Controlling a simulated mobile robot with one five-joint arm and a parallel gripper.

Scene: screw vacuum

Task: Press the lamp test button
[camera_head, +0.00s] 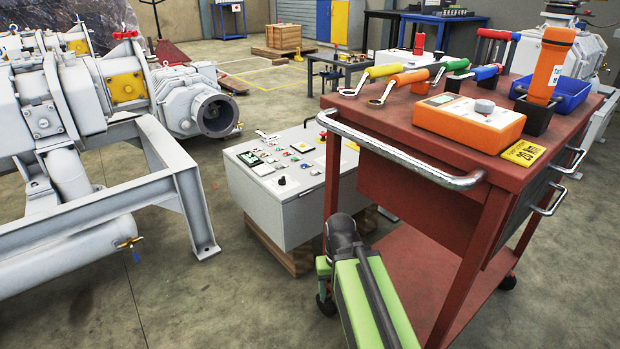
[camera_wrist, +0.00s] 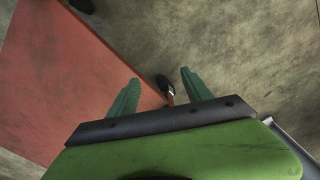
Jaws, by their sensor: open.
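A light grey control box (camera_head: 285,190) with a sloped panel stands on a wooden pallet, left of the red cart. Its panel carries a small display, several coloured buttons and a black knob (camera_head: 282,181). The lamp test button cannot be told apart at this size. My green arm shows low in the head view, in front of the cart; its fingers are hidden there. In the wrist view my gripper (camera_wrist: 158,95) has its two green fingers spread apart with nothing between them. It points down over the cart's red lower shelf (camera_wrist: 70,85) and the floor.
The red tool cart (camera_head: 400,125) stands close on the right, with a metal handle (camera_head: 400,155) jutting toward the box. On it are wrenches, an orange meter (camera_head: 468,122) and a blue tray (camera_head: 565,95). A grey pump frame (camera_head: 130,190) stands left; bare floor lies between.

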